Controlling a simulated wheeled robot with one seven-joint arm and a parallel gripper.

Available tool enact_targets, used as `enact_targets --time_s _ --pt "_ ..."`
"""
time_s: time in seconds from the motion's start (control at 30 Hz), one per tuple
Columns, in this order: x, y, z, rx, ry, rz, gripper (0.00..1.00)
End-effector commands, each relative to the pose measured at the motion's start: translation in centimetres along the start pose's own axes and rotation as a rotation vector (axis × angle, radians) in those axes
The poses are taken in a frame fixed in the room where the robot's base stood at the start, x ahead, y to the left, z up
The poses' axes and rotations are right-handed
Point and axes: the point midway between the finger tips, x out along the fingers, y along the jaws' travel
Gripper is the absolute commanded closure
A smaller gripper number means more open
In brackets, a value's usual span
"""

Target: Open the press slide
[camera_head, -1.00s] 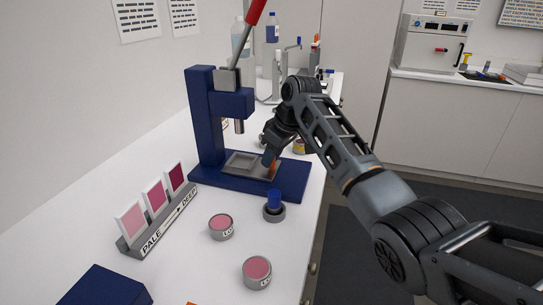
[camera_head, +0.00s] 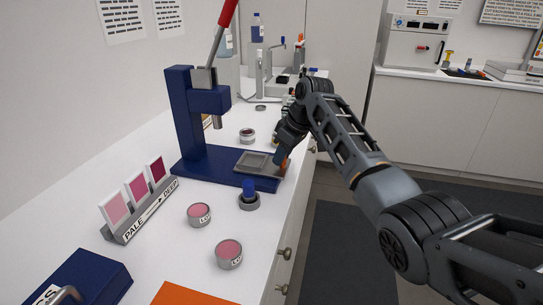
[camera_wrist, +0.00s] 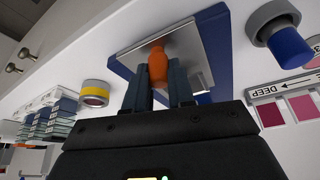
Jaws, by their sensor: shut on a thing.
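The blue press (camera_head: 184,115) with its red lever (camera_head: 228,12) stands on the white bench. Its grey slide (camera_head: 256,161), with a square recess, sits on the base, out to the right of the press head and reaching about the base's right edge. My gripper (camera_head: 281,156) is at the slide's right end. In the wrist view my gripper (camera_wrist: 159,78) is shut on the slide's orange handle (camera_wrist: 158,62), one finger on each side. The metal slide plate (camera_wrist: 190,50) shows behind the handle. The handle is mostly hidden by my fingers in the head view.
Two pink jars (camera_head: 199,216) (camera_head: 229,255) and a blue-topped piece in a grey ring (camera_head: 249,188) stand in front of the press. A swatch rack (camera_head: 140,205) is at left. A yellow-banded jar (camera_wrist: 95,93) shows in the wrist view. The bench edge lies close at right.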

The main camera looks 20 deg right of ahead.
Motion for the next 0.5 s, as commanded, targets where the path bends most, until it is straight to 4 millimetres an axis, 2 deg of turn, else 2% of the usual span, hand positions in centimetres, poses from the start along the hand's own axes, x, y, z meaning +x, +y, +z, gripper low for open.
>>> enact_targets --time_s 0.23,0.27,0.5 --pt "-0.06 -0.04 -0.09 -0.001 0.001 -0.001 1.00" --pt "-0.06 -0.04 -0.10 -0.001 0.001 -0.001 0.75" --pt "-0.05 -0.05 -0.10 -0.001 0.001 -0.001 0.52"
